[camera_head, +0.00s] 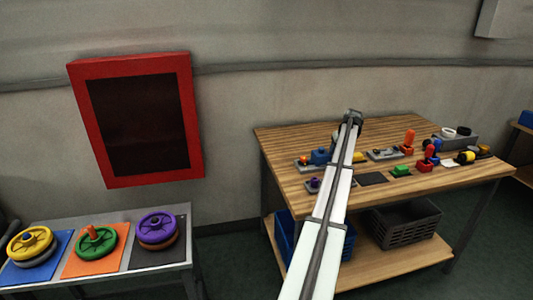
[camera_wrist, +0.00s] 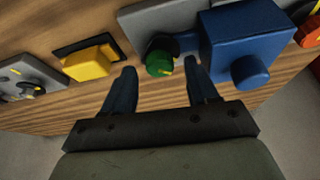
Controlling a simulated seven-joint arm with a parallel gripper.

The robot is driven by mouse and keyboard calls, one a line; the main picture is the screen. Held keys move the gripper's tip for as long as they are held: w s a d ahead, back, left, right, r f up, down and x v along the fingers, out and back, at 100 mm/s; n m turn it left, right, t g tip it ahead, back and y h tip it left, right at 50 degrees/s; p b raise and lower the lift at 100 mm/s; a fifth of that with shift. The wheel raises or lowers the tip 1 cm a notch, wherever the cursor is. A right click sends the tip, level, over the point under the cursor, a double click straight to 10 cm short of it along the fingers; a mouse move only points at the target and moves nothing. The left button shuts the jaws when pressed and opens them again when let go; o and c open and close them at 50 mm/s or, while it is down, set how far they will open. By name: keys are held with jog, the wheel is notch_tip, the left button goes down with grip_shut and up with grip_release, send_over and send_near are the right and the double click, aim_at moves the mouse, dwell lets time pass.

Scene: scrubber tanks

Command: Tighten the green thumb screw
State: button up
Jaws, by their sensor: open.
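The green thumb screw (camera_wrist: 159,60) shows in the wrist view as a small round green knob with a yellow mark on it. It sits at the edge of a grey plate (camera_wrist: 160,18), beside a blue block (camera_wrist: 240,40) with a round blue knob. My gripper (camera_wrist: 160,68) is open, with one dark fingertip to each side of the screw. A gap shows on both sides, and I cannot tell how far the tips are above it. In the head view my arm reaches over the wooden table (camera_head: 285,140), and I cannot make out the screw there.
In the wrist view a yellow block (camera_wrist: 88,62) stands left of the fingers, with a grey fixture (camera_wrist: 28,78) beyond it. A red part (camera_wrist: 308,32) is at the right. In the head view, a side stand holds yellow (camera_head: 31,243), green (camera_head: 97,243) and purple (camera_head: 156,226) wheels.

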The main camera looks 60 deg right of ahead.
jog(key=n, duration=0.1)
jog(key=n+y, duration=0.1)
jog(key=n, duration=0.1)
jog(key=n+t, duration=0.1)
jog(key=n, duration=0.1)
jog(key=shift+s+d+y, duration=0.1)
jog(key=shift+d+y, duration=0.15)
jog(key=shift+y, duration=0.05)
jog(key=n+y, duration=0.1)
jog(key=n, duration=0.4)
jog(key=shift+d+t+y, duration=0.15)
jog(key=shift+t+y, duration=0.25)
jog(key=v, duration=1.4)
jog(key=w+a+f+n, duration=0.1)
jog(key=w+a+f, duration=0.3)
jog(key=w, duration=0.7)
jog(key=w+a+f+n, duration=0.1)
jog(key=w+a+f, duration=0.4)
jog(key=w+a, duration=0.3)
jog(key=w+a+f+n+g+y, duration=0.1)
jog(key=w+a+f, duration=0.4)
jog(key=w, duration=1)
jog(key=shift+a, duration=0.6)
